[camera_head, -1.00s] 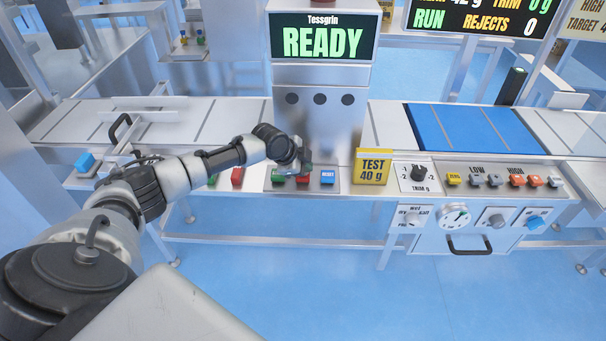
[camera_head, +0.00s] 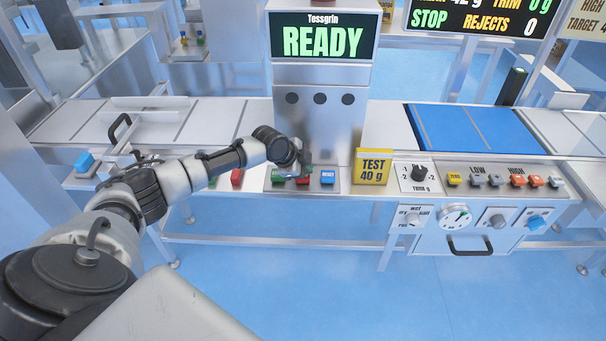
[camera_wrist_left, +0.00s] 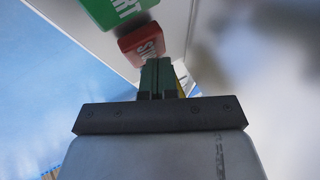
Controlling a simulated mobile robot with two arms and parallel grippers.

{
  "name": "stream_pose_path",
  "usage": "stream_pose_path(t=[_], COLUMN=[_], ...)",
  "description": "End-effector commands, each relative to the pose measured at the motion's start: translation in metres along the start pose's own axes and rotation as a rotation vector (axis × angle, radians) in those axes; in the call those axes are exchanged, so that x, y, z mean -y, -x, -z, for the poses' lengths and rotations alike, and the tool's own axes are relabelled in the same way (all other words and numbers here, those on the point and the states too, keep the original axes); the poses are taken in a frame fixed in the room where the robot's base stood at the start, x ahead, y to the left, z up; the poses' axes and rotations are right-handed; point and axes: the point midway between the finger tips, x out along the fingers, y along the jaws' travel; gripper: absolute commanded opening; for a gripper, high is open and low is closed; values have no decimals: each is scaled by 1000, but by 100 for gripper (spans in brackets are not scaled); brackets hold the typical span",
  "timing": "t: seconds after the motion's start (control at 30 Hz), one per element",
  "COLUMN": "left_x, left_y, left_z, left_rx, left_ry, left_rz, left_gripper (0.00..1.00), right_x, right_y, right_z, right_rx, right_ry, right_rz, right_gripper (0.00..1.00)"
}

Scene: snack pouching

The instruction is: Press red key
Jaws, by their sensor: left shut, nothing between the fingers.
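A red key (camera_head: 303,181) sits on the panel below the READY screen, between a green key (camera_head: 278,176) and a blue RESET key (camera_head: 327,177). My left gripper (camera_head: 303,172) is shut and empty, right at this red key and partly covering it in the head view. In the left wrist view, the shut fingertips (camera_wrist_left: 158,66) are at the edge of the red key (camera_wrist_left: 142,44), with the green key (camera_wrist_left: 112,10) beyond it. Whether they touch the key I cannot tell. My right gripper is not in view.
Another red key (camera_head: 237,177) sits on a panel further left, partly near my arm. A yellow TEST 40 g block (camera_head: 372,166) stands to the right. The dark display (camera_head: 478,18) reads STOP. A blue belt section (camera_head: 450,130) lies at right.

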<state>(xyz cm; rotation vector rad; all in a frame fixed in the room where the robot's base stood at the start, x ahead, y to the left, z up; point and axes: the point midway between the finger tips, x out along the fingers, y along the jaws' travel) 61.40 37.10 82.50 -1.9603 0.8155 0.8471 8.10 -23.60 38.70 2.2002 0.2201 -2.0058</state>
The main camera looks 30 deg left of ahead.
Motion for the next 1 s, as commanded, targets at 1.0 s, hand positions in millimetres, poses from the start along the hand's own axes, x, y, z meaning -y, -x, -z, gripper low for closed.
stream_pose_path(t=[1.0], left_x=[7], left_y=[13], left_z=[7], left_rx=[1], left_ry=[0], left_rz=[-1], left_gripper=[0], right_x=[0], right_y=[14], right_z=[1], right_rx=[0], right_ry=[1], right_rz=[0], right_gripper=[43])
